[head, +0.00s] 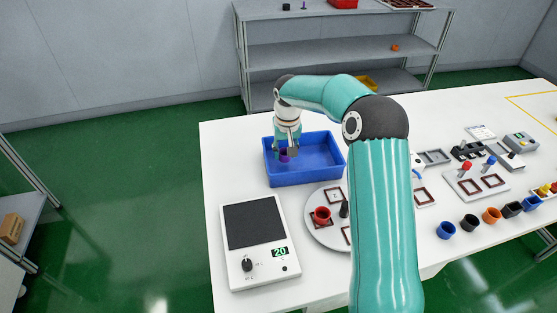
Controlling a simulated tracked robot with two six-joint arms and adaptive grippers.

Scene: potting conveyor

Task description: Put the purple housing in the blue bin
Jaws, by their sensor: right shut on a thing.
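The blue bin (318,179) stands on the white table, toward its far left corner. My right gripper (284,153) points down over the left part of the bin. It is shut on the purple housing (284,157), a small purple piece between its fingers. The fingers partly hide the housing. The housing appears inside the bin's outline, but I cannot tell whether it touches the bin floor. My left gripper is not in view.
Several coloured housings, including a blue one (446,230), line the right side. A grey shelf (335,50) stands behind.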

